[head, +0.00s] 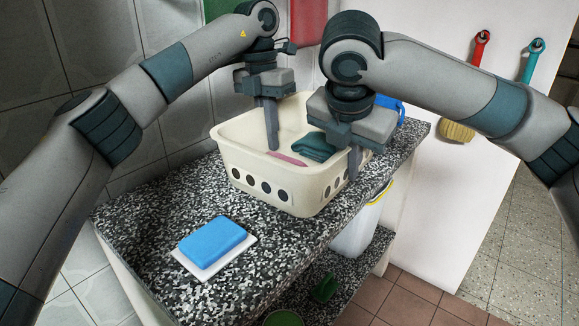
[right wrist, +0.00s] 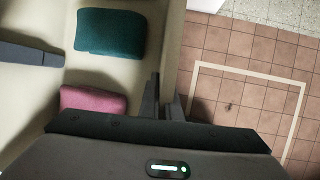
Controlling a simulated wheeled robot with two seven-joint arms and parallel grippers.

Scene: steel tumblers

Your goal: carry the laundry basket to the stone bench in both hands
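The cream laundry basket (head: 232,157) with round holes stands on the black-and-white speckled stone bench (head: 150,225). A teal cloth (head: 313,147) and a pink cloth (head: 288,159) lie inside it; both also show in the right wrist view. My left gripper (head: 270,125) points down at the basket's far-left wall, one finger inside; its other finger is largely hidden. My right gripper (head: 352,160) is at the opposite wall. In the right wrist view its fingers (right wrist: 165,100) are close together with the basket wall (right wrist: 171,45) between them.
A blue sponge (head: 212,239) on a white tray (head: 206,262) lies near the bench's front. Something blue (head: 390,108) stands behind the basket. Red and teal brushes hang on the white wall. A white bin (head: 358,230) stands below; tiled floor is open at right.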

